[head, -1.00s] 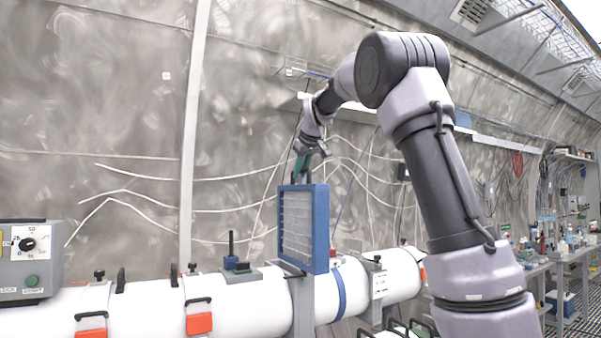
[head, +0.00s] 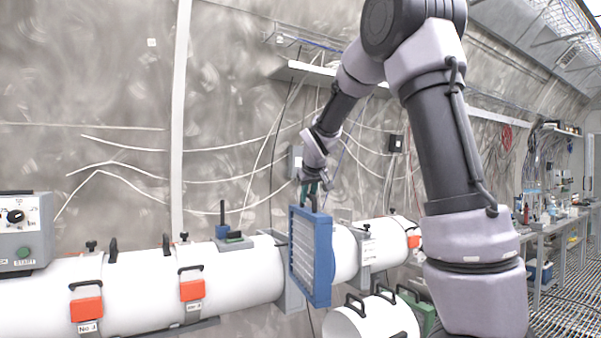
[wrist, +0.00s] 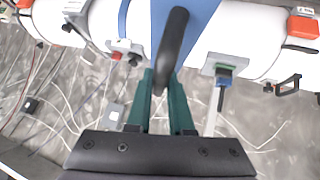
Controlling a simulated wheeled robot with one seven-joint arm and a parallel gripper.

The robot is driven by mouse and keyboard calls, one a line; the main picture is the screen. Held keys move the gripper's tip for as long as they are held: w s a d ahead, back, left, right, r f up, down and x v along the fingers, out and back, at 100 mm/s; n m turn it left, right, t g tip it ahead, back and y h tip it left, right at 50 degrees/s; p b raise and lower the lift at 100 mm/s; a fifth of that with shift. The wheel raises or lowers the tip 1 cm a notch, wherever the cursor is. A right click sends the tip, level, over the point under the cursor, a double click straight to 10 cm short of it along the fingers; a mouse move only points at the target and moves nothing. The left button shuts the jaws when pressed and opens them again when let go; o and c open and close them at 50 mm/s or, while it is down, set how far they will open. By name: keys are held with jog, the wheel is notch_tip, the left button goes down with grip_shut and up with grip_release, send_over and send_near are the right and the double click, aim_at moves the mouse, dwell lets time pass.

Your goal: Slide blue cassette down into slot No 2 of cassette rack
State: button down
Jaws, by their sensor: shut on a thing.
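The blue cassette (head: 323,262) has a blue frame around a pale, ribbed panel and hangs upright in the head view. My gripper (head: 315,188) is above it, shut on its black top handle. In the wrist view, the green fingers of my gripper (wrist: 163,103) are on either side of the handle (wrist: 172,45), with the blue cassette (wrist: 190,14) beneath it. The cassette is in front of the white pipe and hides part of it. I cannot make out the cassette rack or its slot No 2 for sure.
A long white pipe (head: 235,280) runs behind, with orange latches (head: 192,290) and a grey plate (head: 286,262) beside the cassette. A white cylinder (head: 372,322), several black handles and a green part (head: 424,316) are low to the right. A grey control box (head: 22,232) is at left.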

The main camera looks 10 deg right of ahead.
jog(key=s+d+f+m+h, duration=0.1)
jog(key=s+d+f, duration=0.1)
jog(key=f, duration=0.7)
jog(key=s+d+f+m, duration=0.1)
jog(key=s+d+f, duration=0.1)
jog(key=f, duration=0.8)
jog(key=shift+s+d+m+h, duration=0.25)
jog(key=shift+d+m+h, duration=0.05)
jog(key=shift+d+h, duration=0.15)
